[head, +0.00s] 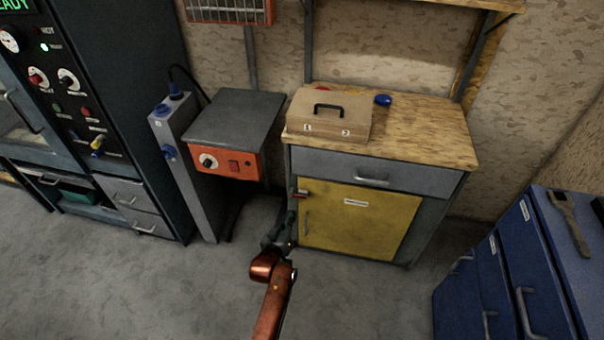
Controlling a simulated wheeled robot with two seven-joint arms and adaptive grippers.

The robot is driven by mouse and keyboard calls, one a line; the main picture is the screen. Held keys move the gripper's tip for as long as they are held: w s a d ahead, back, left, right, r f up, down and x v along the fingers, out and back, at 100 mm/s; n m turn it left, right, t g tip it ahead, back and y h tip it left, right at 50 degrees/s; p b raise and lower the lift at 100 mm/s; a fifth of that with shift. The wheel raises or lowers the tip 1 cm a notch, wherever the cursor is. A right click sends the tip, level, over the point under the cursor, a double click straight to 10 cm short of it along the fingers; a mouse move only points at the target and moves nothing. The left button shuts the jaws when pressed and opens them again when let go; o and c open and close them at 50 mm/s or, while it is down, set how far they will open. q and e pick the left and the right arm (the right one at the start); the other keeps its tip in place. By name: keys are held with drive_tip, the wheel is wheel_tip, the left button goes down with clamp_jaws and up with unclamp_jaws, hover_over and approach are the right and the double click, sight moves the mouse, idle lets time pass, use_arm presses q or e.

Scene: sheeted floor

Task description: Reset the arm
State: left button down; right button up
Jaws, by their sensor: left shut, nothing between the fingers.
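My left arm (270,300), orange-brown, reaches up from the bottom centre. Its dark left gripper (291,214) is shut and empty. It shows in front of the left edge of the yellow cabinet door (365,222); I cannot tell whether it touches the cabinet. A small red piece (300,194) shows just above the fingertips, at the upper left of the door. The door looks closed, and a grey handle (307,222) is on its left side. My right gripper is not in view.
A wooden-topped cabinet (430,130) carries a cardboard-coloured box (330,118) and a blue round object (382,100). Left stand an orange-fronted unit (225,163) and a dark control panel (95,90). A blue drawer chest (520,260) with a wrench (570,222) is right. Grey floor (130,290) is open in front.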

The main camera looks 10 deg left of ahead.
use_arm(q)
drive_tip(key=s+a+f+m+g, duration=0.1)
drive_tip(key=s+a+f+g, duration=0.3)
drive_tip(key=s+f, duration=1.05)
drive_tip(key=s+a+f+m+g, duration=0.1)
drive_tip(key=s+a+f+g, duration=0.3)
drive_tip(key=s+f, duration=1.05)
drive_tip(key=s+a+f+g, duration=0.1)
drive_tip(key=s+f, duration=0.2)
drive_tip(key=s, duration=0.4)
drive_tip(key=s+a+f+m+g+y, duration=0.1)
drive_tip(key=s+f+g, duration=0.15)
drive_tip(key=s, duration=0.45)
drive_tip(key=s+a+f+g, duration=0.1)
drive_tip(key=s+a+f, duration=0.15)
drive_tip(key=s, duration=0.45)
drive_tip(key=s+a+m+g+p, duration=0.1)
drive_tip(key=s+a+g+p, duration=0.1)
drive_tip(key=s+p, duration=1.4)
drive_tip(key=shift+s+a+r+m+y+p, duration=0.2)
drive_tip(key=shift+s+r+m+y+p, duration=0.15)
drive_tip(key=shift+s, duration=7.05)
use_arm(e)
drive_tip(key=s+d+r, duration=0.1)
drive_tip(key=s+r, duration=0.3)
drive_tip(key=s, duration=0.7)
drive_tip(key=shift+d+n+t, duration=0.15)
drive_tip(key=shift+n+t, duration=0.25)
use_arm(q)
drive_tip(key=shift+g, duration=0.25)
